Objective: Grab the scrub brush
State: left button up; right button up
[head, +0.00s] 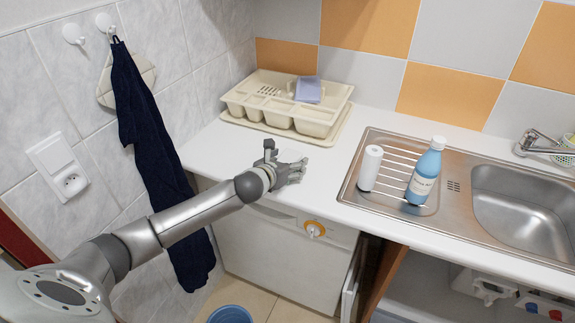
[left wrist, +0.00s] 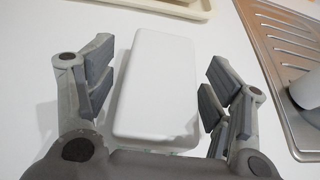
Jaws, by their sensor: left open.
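A white, rounded rectangular block (left wrist: 157,85), probably the scrub brush seen from its smooth back, lies on the white counter. No bristles can be made out clearly. My left gripper (left wrist: 160,68) is open, with its grey fingers on either side of the block and a gap showing on both sides. In the head view the left gripper (head: 287,160) is low over the counter, and only a pale edge of the block (head: 292,156) shows behind the fingers. My right gripper is not in view.
A cream dish rack (head: 333,124) with a grey-purple item stands behind the gripper. To the right, a white roll (head: 370,167) and a blue bottle (head: 426,172) stand on the steel sink's drainboard (head: 402,208). A dark towel (head: 150,140) hangs at left.

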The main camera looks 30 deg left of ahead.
aim_at(287, 159)
pick_arm(q)
jog(key=c, duration=1.1)
jog(key=shift+r, duration=0.15)
jog(key=shift+r, duration=0.25)
notch_tip(287, 159, up, 3)
jog(key=shift+a+f+b, duration=0.1)
jog(key=shift+b, duration=0.2)
jog(key=r+v, duration=0.1)
jog(key=v, duration=0.4)
jog(key=w+r+b+v, duration=0.1)
jog(key=v, duration=0.5)
jog(key=r+v, duration=0.1)
jog(key=v, duration=0.4)
jog(key=shift+s+r+b, duration=0.1)
jog(key=shift+r+b, duration=0.1)
jog(key=shift+b, duration=0.1)
